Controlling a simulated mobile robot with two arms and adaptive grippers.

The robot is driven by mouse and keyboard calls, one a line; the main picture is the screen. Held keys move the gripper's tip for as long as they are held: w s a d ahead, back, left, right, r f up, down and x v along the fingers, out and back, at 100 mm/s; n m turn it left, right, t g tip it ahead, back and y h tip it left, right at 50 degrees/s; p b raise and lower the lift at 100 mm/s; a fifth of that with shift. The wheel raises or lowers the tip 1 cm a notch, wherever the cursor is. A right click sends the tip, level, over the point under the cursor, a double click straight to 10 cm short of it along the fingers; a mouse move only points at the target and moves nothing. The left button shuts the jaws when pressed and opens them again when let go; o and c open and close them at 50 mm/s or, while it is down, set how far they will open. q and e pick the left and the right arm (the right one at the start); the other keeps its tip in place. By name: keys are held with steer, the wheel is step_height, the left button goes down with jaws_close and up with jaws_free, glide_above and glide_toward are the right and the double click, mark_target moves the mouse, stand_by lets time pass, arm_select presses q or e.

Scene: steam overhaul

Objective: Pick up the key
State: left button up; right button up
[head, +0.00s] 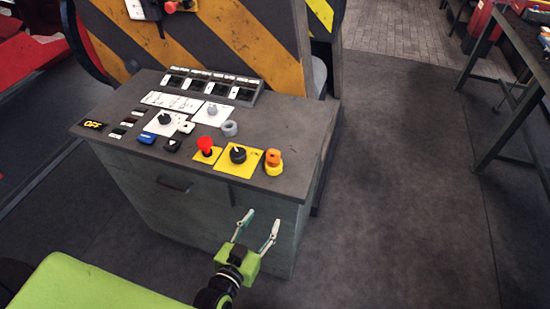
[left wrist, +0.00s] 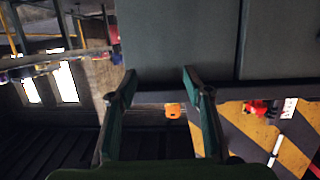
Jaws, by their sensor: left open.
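I cannot make out for certain which item is the key. Small items lie on the grey console top (head: 290,135), among them a black one (head: 172,145), a blue one (head: 148,137) and a white one (head: 187,127). My left gripper (head: 258,223) is open and empty, in front of the console's front face and below its top edge. In the left wrist view its two fingers (left wrist: 160,82) are spread, with the console's grey front beyond them. My right gripper is in neither view.
The console top holds a red button (head: 206,145), a black knob on a yellow plate (head: 238,155), an orange-and-yellow piece (head: 273,161) and a switch row (head: 208,85). A striped panel (head: 200,40) stands behind. A table (head: 515,100) is far right; floor between is clear.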

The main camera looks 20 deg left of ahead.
mark_target(272, 159)
arm_select(q)
step_height(272, 159, up, 12)
steer(key=w+a+t, duration=0.2)
steer(key=t, duration=0.1)
steer(key=shift+n+y, duration=0.3)
steer(key=shift+y, duration=0.1)
steer(key=w+p, duration=0.1)
steer(key=w, duration=0.5)
steer(key=shift+w+d+p, duration=0.2)
steer(key=shift+w+p, duration=0.15)
steer(key=shift+w, duration=0.5)
steer(key=w, duration=0.1)
steer(key=w+p, duration=0.1)
steer(key=w, duration=0.2)
steer(key=shift+w+d+p, duration=0.3)
steer(key=shift+d+p, duration=0.05)
steer(key=shift+d, duration=0.05)
steer(key=shift+w+f, duration=0.15)
steer(key=shift+w, duration=0.2)
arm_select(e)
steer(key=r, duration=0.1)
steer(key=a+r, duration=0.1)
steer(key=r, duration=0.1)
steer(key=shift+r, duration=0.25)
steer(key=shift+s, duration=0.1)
arm_select(q)
steer(key=c, duration=1.3)
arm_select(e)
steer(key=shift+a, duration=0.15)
